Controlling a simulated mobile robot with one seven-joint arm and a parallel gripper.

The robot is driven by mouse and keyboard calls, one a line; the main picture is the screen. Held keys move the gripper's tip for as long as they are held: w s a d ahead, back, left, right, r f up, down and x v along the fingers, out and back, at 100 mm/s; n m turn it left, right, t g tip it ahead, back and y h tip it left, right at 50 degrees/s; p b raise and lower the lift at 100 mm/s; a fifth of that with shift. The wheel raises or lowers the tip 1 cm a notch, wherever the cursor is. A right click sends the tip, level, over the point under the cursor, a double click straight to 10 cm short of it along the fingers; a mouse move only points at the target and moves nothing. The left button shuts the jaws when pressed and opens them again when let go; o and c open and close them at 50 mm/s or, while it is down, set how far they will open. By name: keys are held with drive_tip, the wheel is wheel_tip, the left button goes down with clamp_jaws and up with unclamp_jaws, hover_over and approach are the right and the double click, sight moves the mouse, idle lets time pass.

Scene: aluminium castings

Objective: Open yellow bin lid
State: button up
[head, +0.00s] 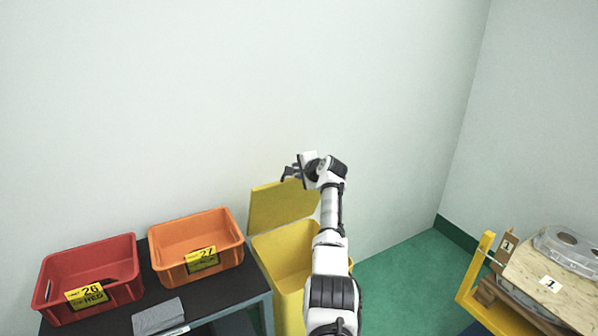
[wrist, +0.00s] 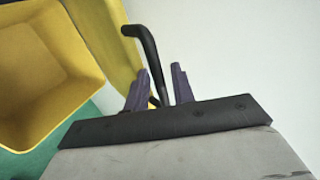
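The yellow bin (head: 283,262) stands beside the table, its opening uncovered and its inside visible; the opening also shows in the wrist view (wrist: 45,75). Its yellow lid (head: 282,207) is raised, roughly upright at the back of the bin near the wall. A black bent handle (wrist: 148,45) runs along the lid in the wrist view. My gripper (head: 290,172) is at the lid's top edge. In the wrist view its two purple fingers (wrist: 160,88) stand apart, one on each side of the handle, with a gap showing at the right finger.
A dark table (head: 215,292) at left bears a red crate (head: 90,280), an orange crate (head: 197,245) and a grey item (head: 158,316). A yellow-framed cart (head: 480,268) with a wooden board stands at right. Green floor (head: 410,285) lies free between.

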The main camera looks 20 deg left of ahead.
drive_tip(key=b+v, duration=0.3)
drive_tip(key=v, duration=1)
drive_tip(key=shift+s+d+r, duration=0.2)
drive_tip(key=shift+s+d, duration=0.05)
